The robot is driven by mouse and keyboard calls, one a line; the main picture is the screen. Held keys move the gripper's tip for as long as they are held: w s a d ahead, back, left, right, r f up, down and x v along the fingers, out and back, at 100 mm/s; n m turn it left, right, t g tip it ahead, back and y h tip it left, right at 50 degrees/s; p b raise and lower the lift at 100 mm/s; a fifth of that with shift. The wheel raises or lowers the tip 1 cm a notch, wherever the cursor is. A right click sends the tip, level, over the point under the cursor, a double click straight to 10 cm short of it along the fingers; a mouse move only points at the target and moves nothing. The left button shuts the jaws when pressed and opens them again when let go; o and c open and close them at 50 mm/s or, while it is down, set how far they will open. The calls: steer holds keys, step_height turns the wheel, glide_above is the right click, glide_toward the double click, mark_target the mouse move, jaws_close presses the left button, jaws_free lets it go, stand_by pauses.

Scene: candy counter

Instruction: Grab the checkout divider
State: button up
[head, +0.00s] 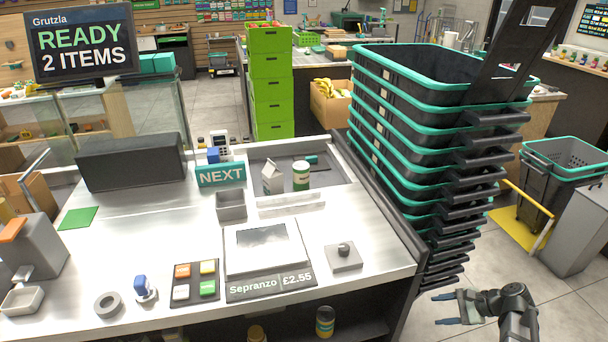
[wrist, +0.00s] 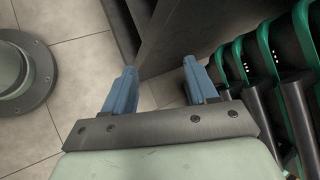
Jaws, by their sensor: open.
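The checkout divider (head: 220,174) is a teal bar with "NEXT" in white letters. It stands on the metal counter in the head view, at the near left of the recessed tray, in front of a card reader and a small blue item. My gripper (head: 438,308) is open and empty at the lower right of the head view, beyond the counter's right edge and far from the divider. In the wrist view my gripper (wrist: 160,68) shows two blue fingers apart, with floor and dark panels behind them. The divider is not in the wrist view.
A tall stack of black and teal baskets (head: 425,130) stands at the counter's right side. A milk carton (head: 272,178) and a green-labelled can (head: 301,176) stand in the recessed tray (head: 345,175). A grey bin (head: 231,206) and a scale (head: 265,262) lie in front of the divider.

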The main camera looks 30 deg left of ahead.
steer(key=w+a+r+y, duration=0.1)
steer(key=w+r, duration=0.1)
steer(key=r, duration=0.4)
steer(key=w+r+m+t+y, duration=0.1)
steer(key=w+r, duration=0.2)
steer(key=r, duration=0.3)
steer(key=w+a+r+y, duration=0.1)
steer(key=w+r, duration=0.1)
steer(key=r, duration=0.3)
step_height(320, 180, up, 20)
steer(key=m+h, duration=1.3)
steer(key=m, duration=2.1)
glide_above(225, 164)
step_height(225, 164, down, 8)
steer(key=shift+d+r, duration=0.1)
steer(key=shift+r, duration=0.15)
steer(key=shift+f, duration=3.2)
steer(key=c, duration=1)
steer(key=shift+a, duration=0.2)
jaws_close()
